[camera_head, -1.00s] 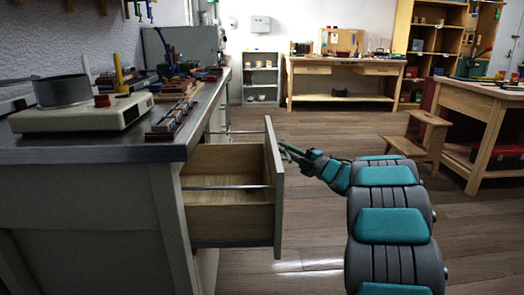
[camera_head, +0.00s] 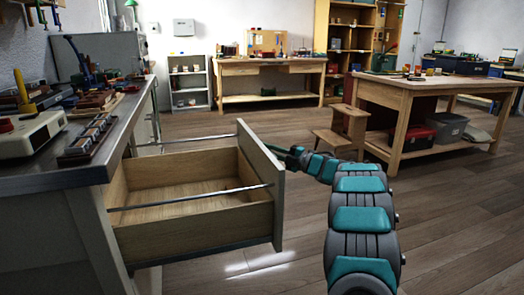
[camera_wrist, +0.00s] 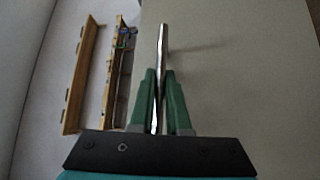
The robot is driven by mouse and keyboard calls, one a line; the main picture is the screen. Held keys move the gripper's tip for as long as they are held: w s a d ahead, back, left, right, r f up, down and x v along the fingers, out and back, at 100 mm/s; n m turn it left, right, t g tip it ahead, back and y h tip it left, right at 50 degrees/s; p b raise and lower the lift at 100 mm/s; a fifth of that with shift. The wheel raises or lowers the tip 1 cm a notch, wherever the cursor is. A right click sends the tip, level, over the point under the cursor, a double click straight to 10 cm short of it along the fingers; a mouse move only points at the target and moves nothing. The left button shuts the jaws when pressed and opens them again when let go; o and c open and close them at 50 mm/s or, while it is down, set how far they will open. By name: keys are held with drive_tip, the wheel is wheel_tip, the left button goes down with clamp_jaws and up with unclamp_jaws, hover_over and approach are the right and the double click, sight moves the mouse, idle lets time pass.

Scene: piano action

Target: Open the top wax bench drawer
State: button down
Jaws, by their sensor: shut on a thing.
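The top wax bench drawer (camera_head: 195,232) stands well out from the grey bench (camera_head: 40,225) in the head view. Its light wood inside looks empty, and its grey front panel (camera_head: 262,165) faces right. My gripper (camera_head: 291,157) is at the outer side of that panel, with its fingertips partly hidden there. In the wrist view, the green fingers of my gripper (camera_wrist: 160,98) are shut on a thin metal bar handle (camera_wrist: 163,45), which runs along the grey drawer front (camera_wrist: 240,75).
A white device (camera_head: 30,135) and several tools lie on the bench top. A wooden step stool (camera_head: 342,130) and a wooden table (camera_head: 430,95) stand to the right. A grey shelf (camera_head: 188,82) and another workbench (camera_head: 270,70) are at the back. Wooden floor beyond the drawer is clear.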

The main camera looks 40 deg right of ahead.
idle(0.3)
drive_tip(key=c, duration=0.9)
unclamp_jaws()
drive_tip(key=v, duration=0.7)
drive_tip(key=shift+s+d+f+b, duration=0.1)
drive_tip(key=shift+s+d+b, duration=0.15)
drive_tip(key=shift+s+b, duration=0.1)
